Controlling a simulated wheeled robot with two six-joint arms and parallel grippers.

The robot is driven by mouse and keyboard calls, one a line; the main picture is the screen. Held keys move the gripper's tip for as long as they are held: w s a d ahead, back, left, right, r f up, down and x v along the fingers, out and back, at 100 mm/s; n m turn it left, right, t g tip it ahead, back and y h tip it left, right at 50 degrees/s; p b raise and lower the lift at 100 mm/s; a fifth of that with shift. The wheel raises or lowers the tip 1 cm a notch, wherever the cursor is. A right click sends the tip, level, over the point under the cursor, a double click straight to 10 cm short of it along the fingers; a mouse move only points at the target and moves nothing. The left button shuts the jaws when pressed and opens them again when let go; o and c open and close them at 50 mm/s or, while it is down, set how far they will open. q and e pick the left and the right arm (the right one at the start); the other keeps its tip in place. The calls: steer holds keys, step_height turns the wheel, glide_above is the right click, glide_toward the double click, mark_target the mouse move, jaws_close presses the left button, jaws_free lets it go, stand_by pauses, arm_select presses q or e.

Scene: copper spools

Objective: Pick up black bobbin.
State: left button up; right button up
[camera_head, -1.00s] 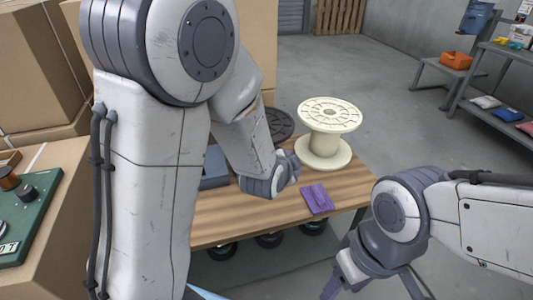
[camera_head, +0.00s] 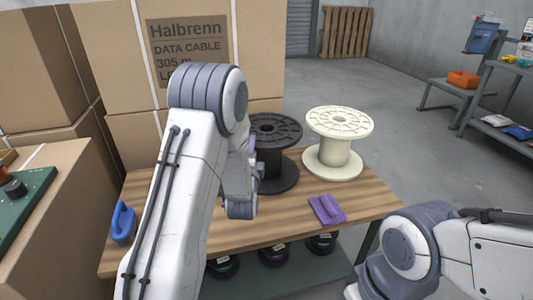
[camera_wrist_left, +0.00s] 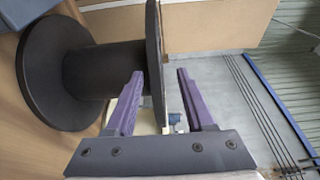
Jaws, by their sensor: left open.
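The black bobbin (camera_head: 280,170) stands upright at the back of the wooden table, partly hidden by my left arm. In the left wrist view it (camera_wrist_left: 92,72) appears on its side, with wide flanges and a narrower core. My left gripper (camera_wrist_left: 160,73) is open, its purple fingers pointing at the bobbin. The upper flange's edge appears between the two fingertips, with a gap to the right finger; whether the left finger touches it I cannot tell. In the head view the left gripper (camera_head: 251,147) is mostly hidden at the bobbin's left side. My right gripper's fingers are out of frame.
A cream spool (camera_head: 337,150) stands just right of the black bobbin. A purple object (camera_head: 327,210) lies at the front of the table (camera_head: 270,225), and a blue one (camera_head: 122,222) at its left end. Cardboard boxes (camera_head: 260,50) stand behind. Several dark spools sit below the tabletop.

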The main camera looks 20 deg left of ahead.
arm_select(q)
steer(key=x, duration=0.4)
steer(key=shift+w+a+f, duration=0.15)
steer(key=shift+w+f, duration=0.15)
steer(key=shift+w, duration=0.05)
jaws_close()
stand_by(1.0)
steer(key=shift+r, duration=0.15)
